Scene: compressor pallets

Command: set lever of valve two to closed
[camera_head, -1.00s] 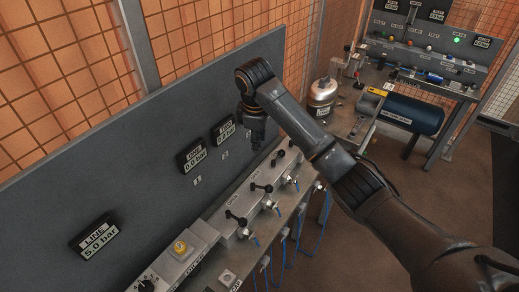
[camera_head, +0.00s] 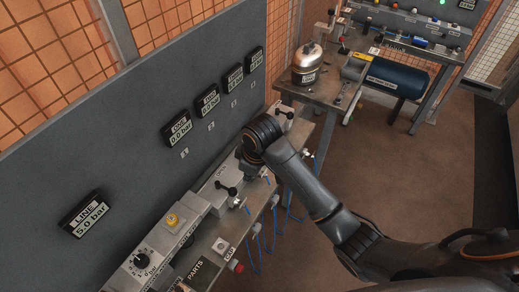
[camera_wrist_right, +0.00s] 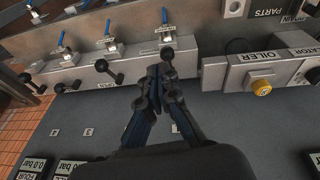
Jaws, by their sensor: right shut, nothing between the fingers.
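The valve row is a pale block with black ball-ended levers. The lever nearest the oiler (camera_head: 227,188) shows in the head view, just in front of my right gripper (camera_wrist_right: 165,75). In the wrist view that lever (camera_wrist_right: 167,54) appears at my fingertips; contact cannot be told. The second lever from the oiler end, apparently valve two (camera_wrist_right: 110,71), lies left of the fingers, slanting along the block and clear of them. In the head view my right wrist hides it. My right gripper is shut and empty, pointing down at the block. My left gripper is not in view.
The gauge panel (camera_head: 130,170) stands behind the valves. A yellow button (camera_head: 172,220) and dial (camera_head: 141,261) sit to the left. Blue hoses (camera_head: 256,240) hang below the bench edge.

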